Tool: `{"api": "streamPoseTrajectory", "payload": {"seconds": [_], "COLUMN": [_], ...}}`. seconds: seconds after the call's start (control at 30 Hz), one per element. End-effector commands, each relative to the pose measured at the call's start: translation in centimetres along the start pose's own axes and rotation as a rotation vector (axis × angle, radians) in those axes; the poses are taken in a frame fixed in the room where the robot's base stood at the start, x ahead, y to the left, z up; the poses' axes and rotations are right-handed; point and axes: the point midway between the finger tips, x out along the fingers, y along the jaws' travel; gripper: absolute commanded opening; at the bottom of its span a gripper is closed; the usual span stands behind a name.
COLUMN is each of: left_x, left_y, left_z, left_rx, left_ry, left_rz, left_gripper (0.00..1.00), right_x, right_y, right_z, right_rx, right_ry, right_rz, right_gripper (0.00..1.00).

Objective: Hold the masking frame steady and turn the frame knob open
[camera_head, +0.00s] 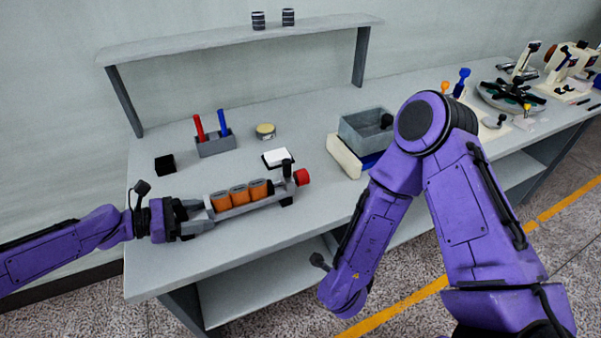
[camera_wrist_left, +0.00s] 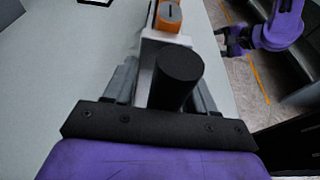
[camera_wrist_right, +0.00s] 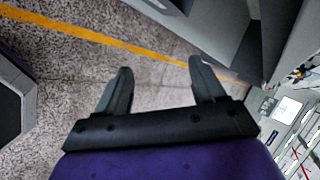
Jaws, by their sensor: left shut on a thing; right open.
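The masking frame (camera_head: 240,208) is a light grey bar lying along the front of the bench with orange spools in it. The red frame knob (camera_head: 302,177) is at its right end. My left gripper (camera_head: 205,216) is shut on the frame's left end. In the left wrist view a black cylinder (camera_wrist_left: 180,75) stands up between the gripper's fingers, with an orange spool (camera_wrist_left: 172,15) beyond. My right gripper (camera_wrist_right: 160,72) is open and empty over the floor, away from the knob; it also shows in the left wrist view (camera_wrist_left: 228,40).
Behind the frame are a black block (camera_head: 165,164), a grey holder (camera_head: 215,147) with red and blue sticks, and a round tin (camera_head: 265,131). A grey bin (camera_head: 362,130) is to the right. A raised shelf (camera_head: 240,36) spans the back.

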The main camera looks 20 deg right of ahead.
Motion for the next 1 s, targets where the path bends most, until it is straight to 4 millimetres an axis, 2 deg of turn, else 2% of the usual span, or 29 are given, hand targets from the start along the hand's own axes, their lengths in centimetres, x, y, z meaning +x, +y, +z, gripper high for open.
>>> {"api": "streamPoseTrajectory", "payload": {"seconds": [0.03, 0.1, 0.2, 0.43, 0.47, 0.57, 0.7, 0.9, 1.0], "left_x": [0.4, 0.4, 0.5, 0.5, 0.5, 0.5, 0.5, 0.5, 0.5], "left_y": [-0.7, -0.7, -0.7, -0.7, -0.7, -0.7, -0.7, -0.7, -0.7], "left_z": [-1.0, -1.0, -1.0, -1.0, -1.1, -1.1, -1.0, -1.0, -1.1], "left_rx": [-0.006, -0.006, -0.006, -0.006, -0.006, -0.006, -0.006, -0.006, -0.006], "left_ry": [0.011, 0.011, 0.011, 0.011, 0.011, 0.011, 0.011, 0.011, 0.011], "left_rz": [-0.018, -0.018, -0.018, -0.019, -0.019, -0.019, -0.019, -0.019, -0.019], "left_gripper": [0.39, 0.39, 0.39, 0.39, 0.39, 0.39, 0.39, 0.39, 0.39], "right_x": [-0.8, -2.3, -4.5, -10.2, -10.6, -10.7, -11.5, -13.4, -14.0], "right_y": [-1.9, -4.2, -6.8, -11.5, -12.1, -14.0, -18.1, -25.9, -28.4], "right_z": [1.0, 1.7, 2.3, 3.2, 3.6, 5.8, 9.3, 13.4, 14.2], "right_rx": [0.264, 0.637, 1.095, 1.948, 2.005, 2.026, 2.051, 2.084, 2.089], "right_ry": [0.035, 0.094, 0.173, 0.403, 0.461, 0.632, 0.824, 0.909, 0.897], "right_rz": [-0.020, -0.046, -0.079, -0.132, -0.120, 0.003, 0.300, 0.800, 0.942], "right_gripper": [0.69, 0.69, 0.69, 0.69, 0.69, 0.69, 0.69, 0.69, 0.69]}}
